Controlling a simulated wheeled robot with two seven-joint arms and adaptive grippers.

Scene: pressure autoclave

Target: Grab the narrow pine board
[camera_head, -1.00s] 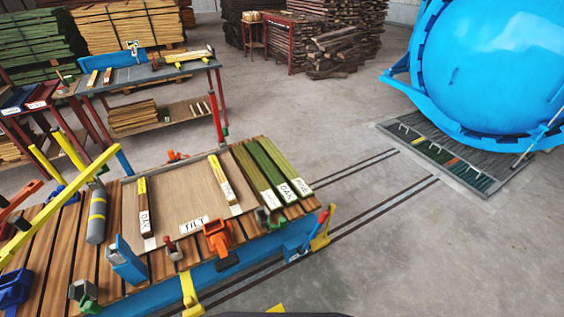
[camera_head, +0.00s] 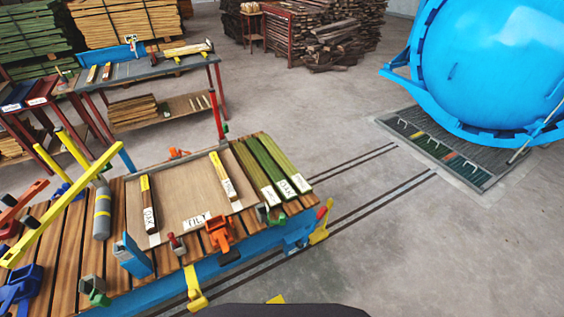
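In the head view, two narrow boards with yellow ends lie apart in a shallow tray (camera_head: 186,186) on the slatted cart. The left board (camera_head: 148,192) has a label that seems to read OAK. The right board (camera_head: 220,171) has a slanted label that I cannot read surely. I cannot tell which is the narrow pine board. Neither of my grippers is in view.
The slatted cart (camera_head: 62,245) carries a grey cylinder (camera_head: 102,213), an orange clamp (camera_head: 221,233) and a TILT label. A workbench (camera_head: 150,72) stands behind it. Floor rails (camera_head: 385,198) run right of the cart.

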